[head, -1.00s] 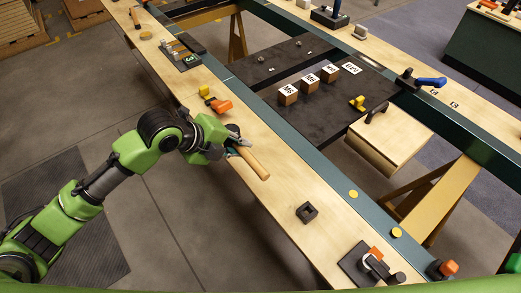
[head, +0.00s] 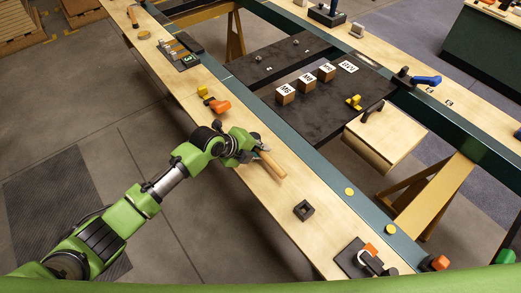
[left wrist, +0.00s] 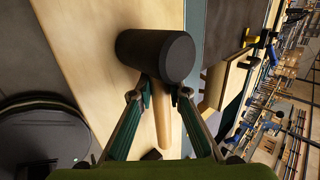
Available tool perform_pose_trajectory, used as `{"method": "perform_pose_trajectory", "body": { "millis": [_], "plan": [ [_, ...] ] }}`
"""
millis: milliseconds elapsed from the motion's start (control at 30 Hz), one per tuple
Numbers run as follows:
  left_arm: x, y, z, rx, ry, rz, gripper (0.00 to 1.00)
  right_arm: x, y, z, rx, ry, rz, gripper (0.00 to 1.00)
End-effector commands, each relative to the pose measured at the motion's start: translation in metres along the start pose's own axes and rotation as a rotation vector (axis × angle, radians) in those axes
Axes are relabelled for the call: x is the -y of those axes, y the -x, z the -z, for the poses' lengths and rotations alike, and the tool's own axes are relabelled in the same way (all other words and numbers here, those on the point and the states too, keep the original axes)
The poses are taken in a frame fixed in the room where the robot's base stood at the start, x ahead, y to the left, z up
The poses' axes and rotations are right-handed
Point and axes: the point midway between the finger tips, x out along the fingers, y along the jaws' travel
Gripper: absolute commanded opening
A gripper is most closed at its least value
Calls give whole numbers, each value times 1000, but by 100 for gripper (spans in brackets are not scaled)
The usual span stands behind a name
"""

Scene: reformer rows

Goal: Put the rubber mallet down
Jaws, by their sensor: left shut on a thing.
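The rubber mallet has a black cylindrical head (left wrist: 155,55) and a pale wooden handle (head: 271,165). In the left wrist view the handle (left wrist: 163,118) runs down between the fingers, with the head just beyond the fingertips. My left gripper (head: 259,149) is shut on the mallet; it also shows in the left wrist view (left wrist: 165,92). The mallet is over the light wooden bench strip (head: 283,198); I cannot tell whether it touches the wood. My right gripper is not in view.
A dark square block (head: 303,210) sits nearer. A black fixture (head: 352,258) stands at the near end. Bare wood lies between the mallet and the square block.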

Motion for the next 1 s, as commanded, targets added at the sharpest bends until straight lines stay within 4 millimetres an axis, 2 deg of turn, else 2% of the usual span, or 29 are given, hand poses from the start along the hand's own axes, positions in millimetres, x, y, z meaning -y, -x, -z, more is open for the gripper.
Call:
{"method": "perform_pose_trajectory", "body": {
  "millis": [300,333,400,833,1000],
  "plan": [
    [0,-2,0,1,-1,5,0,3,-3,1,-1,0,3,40],
    [-2,-2,0,0,0,1,18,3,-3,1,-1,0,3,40],
    [-1,-1,0,0,0,1,32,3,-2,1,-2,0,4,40],
    [0,2,-1,1,0,2,32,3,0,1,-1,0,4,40],
    [0,22,-1,1,-2,4,32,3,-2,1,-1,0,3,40]
  ]
}}
